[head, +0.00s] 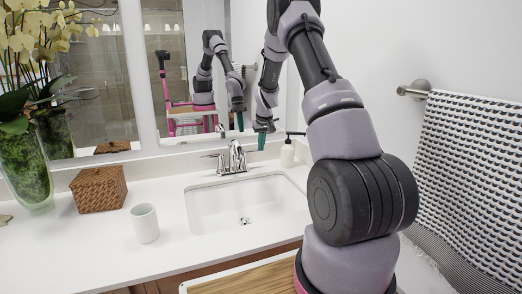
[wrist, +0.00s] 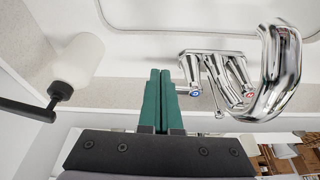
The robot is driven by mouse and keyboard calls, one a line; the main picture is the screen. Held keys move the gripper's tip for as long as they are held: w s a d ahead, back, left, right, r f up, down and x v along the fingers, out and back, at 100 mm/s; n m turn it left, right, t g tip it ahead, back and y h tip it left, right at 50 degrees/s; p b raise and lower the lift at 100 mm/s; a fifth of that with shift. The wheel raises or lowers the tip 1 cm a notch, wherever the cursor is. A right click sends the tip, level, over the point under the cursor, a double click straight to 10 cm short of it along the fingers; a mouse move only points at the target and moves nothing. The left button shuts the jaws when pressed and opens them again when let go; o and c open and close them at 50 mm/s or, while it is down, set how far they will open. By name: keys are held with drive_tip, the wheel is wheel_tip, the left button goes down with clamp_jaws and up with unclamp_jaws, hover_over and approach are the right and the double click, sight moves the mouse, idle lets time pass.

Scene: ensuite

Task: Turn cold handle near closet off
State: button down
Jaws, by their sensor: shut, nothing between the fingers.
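The chrome faucet (head: 236,160) stands at the back edge of the sink. In the wrist view its curved spout (wrist: 284,70) is at the right. The cold handle (wrist: 188,68), with a blue mark at its base, is just right of my fingers. A red-marked handle base (wrist: 249,93) shows beyond it. My gripper (head: 262,148) has teal fingers pointing down at the right side of the faucet. In the wrist view my gripper (wrist: 160,72) is shut, fingers side by side and empty. Whether they touch the cold handle I cannot tell.
A soap dispenser (head: 287,153) stands right of the fingers and shows at left in the wrist view (wrist: 75,65). The mirror (head: 180,70) is close behind. A white cup (head: 145,223), wicker box (head: 98,189) and flower vase (head: 28,170) stand left. A towel (head: 468,150) hangs right.

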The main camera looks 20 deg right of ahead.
drive_tip(key=v, duration=0.8)
drive_tip(key=t, duration=1.3)
approach(256, 150)
drive_tip(key=shift+n, duration=0.4)
drive_tip(key=w, duration=0.4)
drive_tip(key=w+f, duration=0.1)
drive_tip(key=w, duration=0.1)
drive_tip(key=shift+w, duration=0.4)
drive_tip(key=shift+d, duration=0.1)
